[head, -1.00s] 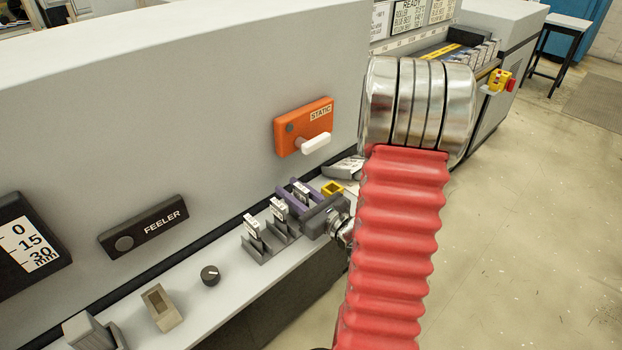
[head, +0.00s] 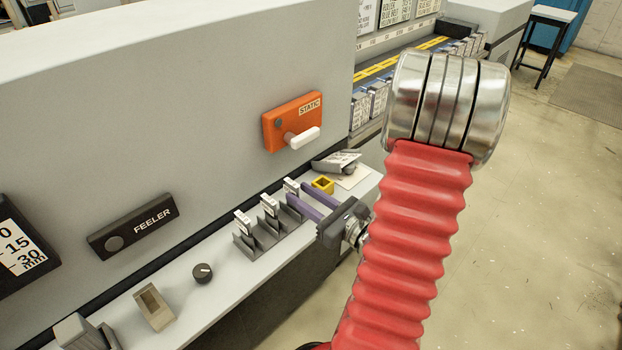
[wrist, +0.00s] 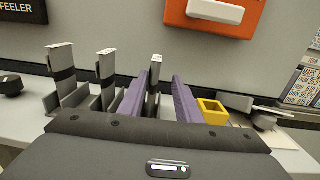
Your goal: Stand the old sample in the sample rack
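The grey sample rack (head: 262,243) stands on the ledge, and three upright sample pieces with white tops and dark bands show along it. The left one (head: 242,222) and middle one (head: 270,206) stand in its slots. The third, right-hand sample (head: 291,187), likely the old sample, stands upright at the rack's right end. My gripper (head: 297,194) has two purple fingers, spread apart. In the wrist view this sample (wrist: 155,72) shows between the fingertips, with visible gaps on both sides. Its foot is partly hidden by the left finger, so its seating is unclear.
A yellow square holder (head: 323,185) sits just right of my fingers, with a grey stapler-like thing (head: 337,161) beyond. The orange STATIC box (head: 292,122) with its white handle juts from the wall above. A black knob (head: 203,272) and beige box (head: 154,306) lie left.

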